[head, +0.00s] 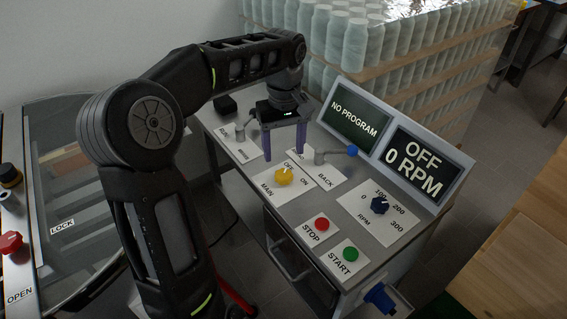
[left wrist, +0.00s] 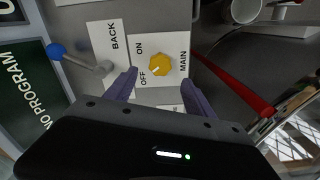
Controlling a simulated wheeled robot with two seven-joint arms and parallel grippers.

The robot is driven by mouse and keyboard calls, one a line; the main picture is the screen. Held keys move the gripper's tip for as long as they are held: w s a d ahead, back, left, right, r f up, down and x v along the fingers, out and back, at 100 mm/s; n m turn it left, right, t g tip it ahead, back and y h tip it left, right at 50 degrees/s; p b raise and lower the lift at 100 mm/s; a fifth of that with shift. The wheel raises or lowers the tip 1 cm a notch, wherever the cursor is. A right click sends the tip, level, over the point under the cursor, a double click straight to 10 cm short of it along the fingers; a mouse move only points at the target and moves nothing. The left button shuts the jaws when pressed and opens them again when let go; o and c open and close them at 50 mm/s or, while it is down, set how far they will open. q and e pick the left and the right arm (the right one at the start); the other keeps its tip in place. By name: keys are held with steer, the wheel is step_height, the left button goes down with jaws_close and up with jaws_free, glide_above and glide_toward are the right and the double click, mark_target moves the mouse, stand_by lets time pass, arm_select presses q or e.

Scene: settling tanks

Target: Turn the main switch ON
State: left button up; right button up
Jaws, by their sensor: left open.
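The main switch is a yellow knob (head: 284,174) on a white plate marked MAIN, OFF and ON, on the grey control panel (head: 345,210). It also shows in the left wrist view as a yellow knob (left wrist: 159,64); its exact pointing is too small to tell. My left gripper (head: 284,154) is open and empty, fingers down, just behind the knob in the head view. In the left wrist view its fingertips (left wrist: 163,76) stand apart on either side of the knob's line, not seen touching it. A display (head: 416,165) reads OFF, 0 RPM. My right gripper is not in view.
A blue-tipped lever (head: 336,154) marked BACK stands close to the left gripper. A dark RPM dial (head: 379,205), red STOP button (head: 321,224) and green START button (head: 350,254) share the panel. A second screen (head: 356,119) reads NO PROGRAM. Stacked bottles stand behind.

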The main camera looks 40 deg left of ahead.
mark_target(284, 174)
arm_select(q)
steer(key=shift+f, duration=3.9)
jaws_close()
